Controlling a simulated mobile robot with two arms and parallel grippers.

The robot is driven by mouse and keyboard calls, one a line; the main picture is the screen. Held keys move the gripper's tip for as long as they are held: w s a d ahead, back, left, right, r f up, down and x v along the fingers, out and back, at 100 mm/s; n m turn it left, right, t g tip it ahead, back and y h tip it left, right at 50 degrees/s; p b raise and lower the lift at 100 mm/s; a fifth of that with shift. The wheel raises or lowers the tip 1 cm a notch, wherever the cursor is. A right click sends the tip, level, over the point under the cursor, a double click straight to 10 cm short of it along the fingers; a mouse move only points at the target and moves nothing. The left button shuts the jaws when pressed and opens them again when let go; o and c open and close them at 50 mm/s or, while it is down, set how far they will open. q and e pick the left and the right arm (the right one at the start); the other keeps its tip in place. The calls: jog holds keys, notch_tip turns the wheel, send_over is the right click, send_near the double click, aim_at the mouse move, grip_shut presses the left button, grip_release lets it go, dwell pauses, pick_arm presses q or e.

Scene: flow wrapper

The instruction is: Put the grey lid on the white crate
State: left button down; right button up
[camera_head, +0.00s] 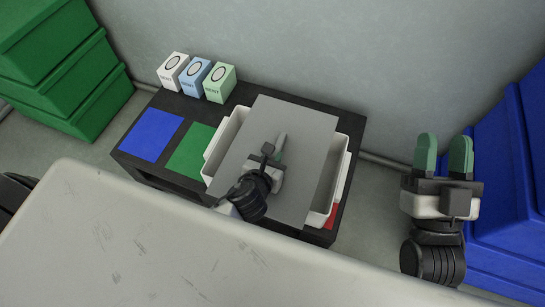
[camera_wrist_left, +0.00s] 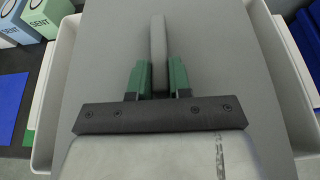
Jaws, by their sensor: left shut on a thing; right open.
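The grey lid (camera_head: 300,133) is a flat plate with an upright grey handle, lying over the white crate (camera_head: 340,175) in the head view. The lid looks turned relative to the crate, whose rim shows on its left and right sides. My left gripper (camera_head: 277,158) is shut on the lid's handle (camera_wrist_left: 158,50), above the lid's middle. In the left wrist view the lid (camera_wrist_left: 215,50) fills the centre, with crate walls (camera_wrist_left: 48,95) at both sides. I cannot tell whether the lid touches the rim. My right gripper (camera_head: 444,155) is open and empty, right of the table.
The crate stands on a low black table (camera_head: 250,92) with blue (camera_head: 150,135), green (camera_head: 190,150) and red (camera_head: 331,217) patches. White (camera_head: 172,70), blue (camera_head: 195,76) and green (camera_head: 219,83) boxes stand at its back left. Green bins (camera_head: 70,85) and blue bins (camera_head: 505,170) flank it.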

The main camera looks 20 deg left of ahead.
pick_arm(q)
jog(key=shift+f, duration=0.2)
jog(key=c, duration=1.1)
grip_release()
jog(key=shift+o, duration=0.2)
jog(key=shift+r, duration=0.1)
